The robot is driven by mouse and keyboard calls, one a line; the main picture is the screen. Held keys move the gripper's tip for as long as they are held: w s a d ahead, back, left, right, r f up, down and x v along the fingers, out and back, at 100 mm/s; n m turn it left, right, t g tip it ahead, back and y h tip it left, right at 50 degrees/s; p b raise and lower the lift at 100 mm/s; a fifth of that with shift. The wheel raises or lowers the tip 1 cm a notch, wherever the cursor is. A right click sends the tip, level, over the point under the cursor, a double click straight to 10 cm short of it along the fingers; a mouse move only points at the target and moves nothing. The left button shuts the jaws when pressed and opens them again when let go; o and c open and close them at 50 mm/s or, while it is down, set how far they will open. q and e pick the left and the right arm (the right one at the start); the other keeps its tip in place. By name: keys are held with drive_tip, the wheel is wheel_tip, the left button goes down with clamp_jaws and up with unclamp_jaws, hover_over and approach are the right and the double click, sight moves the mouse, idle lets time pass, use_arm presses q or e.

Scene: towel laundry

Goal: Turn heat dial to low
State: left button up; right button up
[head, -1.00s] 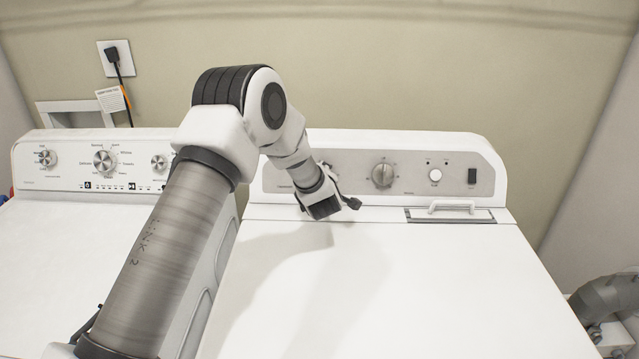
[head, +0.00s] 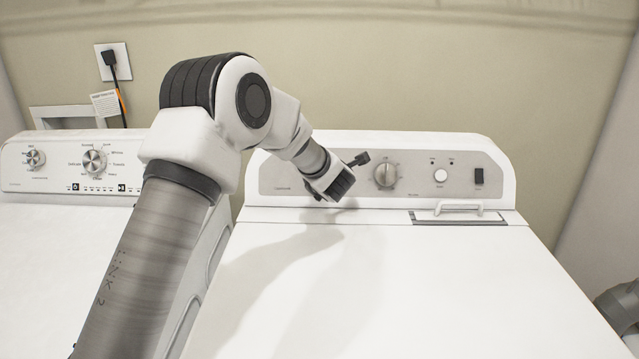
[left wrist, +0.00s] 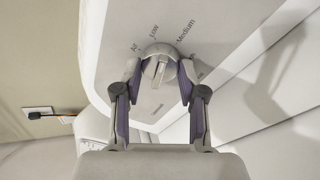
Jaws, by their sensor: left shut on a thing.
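The heat dial (left wrist: 158,66) is a round light-grey knob with a raised grip bar, with Air, Low and Medium printed around it in the left wrist view. My left gripper (left wrist: 160,74) has its fingers on either side of the knob and is shut on it. The grip bar tilts slightly; its exact setting is hard to tell. In the head view my left gripper (head: 340,181) is at the left part of the right-hand machine's control panel (head: 290,178) and hides the heat dial. My right gripper is out of view.
A larger dial (head: 385,175) sits just right of my left gripper. A white button (head: 440,175) and a dark switch (head: 478,176) are further right. The machine's white top (head: 420,290) is clear. Another machine's panel (head: 60,165) stands at left.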

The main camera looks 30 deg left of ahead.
use_arm(q)
drive_tip(key=n+b, duration=0.1)
drive_tip(key=n, duration=0.2)
drive_tip(key=shift+b, duration=0.35)
drive_tip(key=shift+r+n+b, duration=0.15)
drive_tip(key=shift+n+b, duration=0.25)
drive_tip(key=shift+n, duration=0.6)
drive_tip(key=o, duration=0.9)
drive_tip(key=shift+w, duration=0.1)
drive_tip(key=shift+c, duration=0.2)
drive_tip(key=o, duration=0.3)
drive_tip(key=shift+w+a+f+g, duration=0.1)
drive_tip(key=shift+f+g, duration=0.1)
drive_tip(key=shift+g, duration=0.1)
